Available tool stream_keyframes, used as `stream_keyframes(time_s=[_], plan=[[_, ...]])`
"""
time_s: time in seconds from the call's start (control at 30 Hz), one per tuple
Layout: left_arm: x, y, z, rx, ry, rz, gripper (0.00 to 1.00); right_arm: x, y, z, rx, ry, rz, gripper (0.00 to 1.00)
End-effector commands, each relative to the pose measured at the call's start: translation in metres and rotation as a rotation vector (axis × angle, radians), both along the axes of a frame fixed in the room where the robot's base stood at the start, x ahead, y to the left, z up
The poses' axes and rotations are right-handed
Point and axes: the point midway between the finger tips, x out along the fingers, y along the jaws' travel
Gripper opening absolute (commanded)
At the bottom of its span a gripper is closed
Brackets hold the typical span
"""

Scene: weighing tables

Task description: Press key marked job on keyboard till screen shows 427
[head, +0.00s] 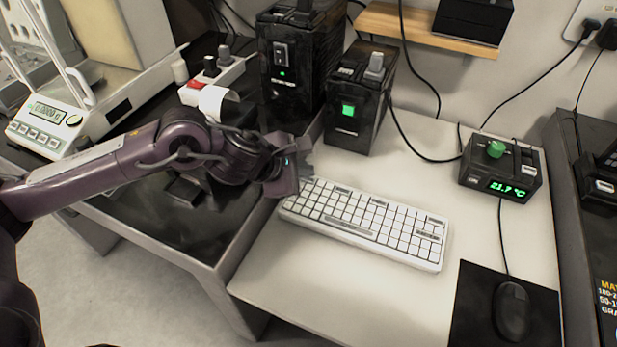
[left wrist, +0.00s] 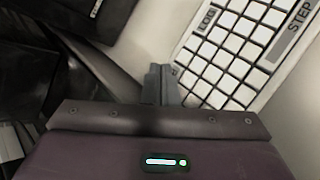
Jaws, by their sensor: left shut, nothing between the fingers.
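A white keyboard (head: 365,221) lies on the light table in the head view. It has several grey labelled keys, too small to read there. In the left wrist view the keyboard (left wrist: 232,52) shows a grey key that seems to read LOG (left wrist: 207,18) and a longer one reading STEP (left wrist: 300,18). I cannot make out a key reading JOB. My left gripper (head: 306,168) is shut and empty at the keyboard's far left corner; its fingertips (left wrist: 163,80) appear beside the keyboard's edge. Contact cannot be told. No screen showing 427 is readable. My right gripper is not in view.
Black boxes stand behind the keyboard, one with a green light (head: 348,110). A small device (head: 503,166) reads about 21.7 °C. A mouse (head: 512,310) lies on a black mat (head: 470,300). A balance (head: 46,128) stands at left. The table front is clear.

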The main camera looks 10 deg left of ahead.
Motion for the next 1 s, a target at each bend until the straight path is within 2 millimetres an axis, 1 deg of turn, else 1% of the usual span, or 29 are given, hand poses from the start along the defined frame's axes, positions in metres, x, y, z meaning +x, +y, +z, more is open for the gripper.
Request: stream_keyframes(time_s=[0.03, 0.13, 0.27, 0.63, 0.73, 1.0], plan=[[-0.008, -0.001, -0.013, 0.008, 0.03, -0.008, 0.0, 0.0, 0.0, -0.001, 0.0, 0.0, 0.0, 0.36], [-0.008, -0.001, -0.01, 0.007, 0.029, -0.008, 0.0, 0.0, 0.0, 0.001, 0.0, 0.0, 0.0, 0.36], [-0.008, -0.001, -0.001, 0.007, 0.029, -0.008, 0.0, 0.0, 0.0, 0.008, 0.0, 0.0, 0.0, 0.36], [-0.005, -0.001, 0.041, 0.005, 0.016, -0.006, 0.0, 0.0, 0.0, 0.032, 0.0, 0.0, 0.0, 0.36], [-0.005, -0.001, 0.044, 0.005, 0.016, -0.006, 0.0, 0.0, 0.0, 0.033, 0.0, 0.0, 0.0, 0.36], [-0.004, 0.0, 0.044, 0.005, 0.014, -0.004, 0.0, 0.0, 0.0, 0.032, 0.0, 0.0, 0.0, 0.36]])
